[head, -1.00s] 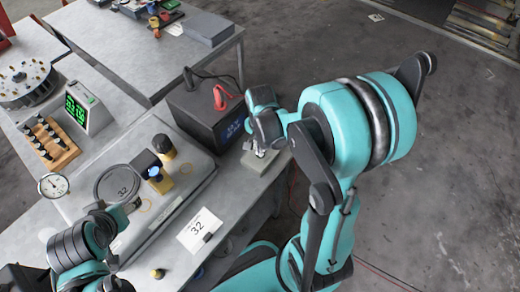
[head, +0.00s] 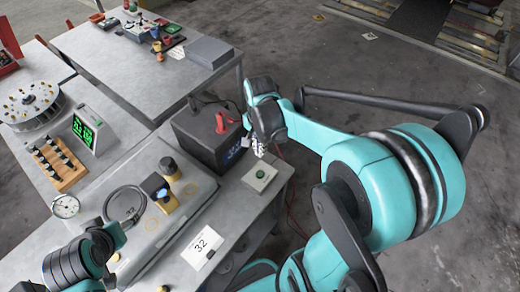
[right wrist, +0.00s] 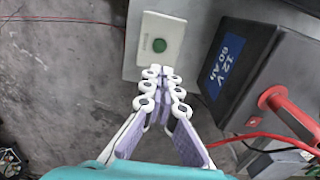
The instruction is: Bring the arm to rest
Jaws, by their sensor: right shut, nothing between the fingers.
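My right gripper (head: 258,148) is shut and empty. It hangs above the table's right end, just behind a pale box with a green button (head: 260,175). In the right wrist view the fingertips (right wrist: 162,72) meet just below the green button (right wrist: 159,45), with the battery (right wrist: 245,60) to their right. My left arm (head: 80,262) comes in at the lower left of the head view, beside the round dark ring (head: 125,203). Its fingers cannot be made out clearly.
The dark battery with a red clamp (head: 205,135) stands close left of my right gripper. A card reading 32 (head: 203,247) lies near the table's front edge. A green display (head: 84,133) and a wooden rack (head: 58,165) stand at left. Open floor lies to the right.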

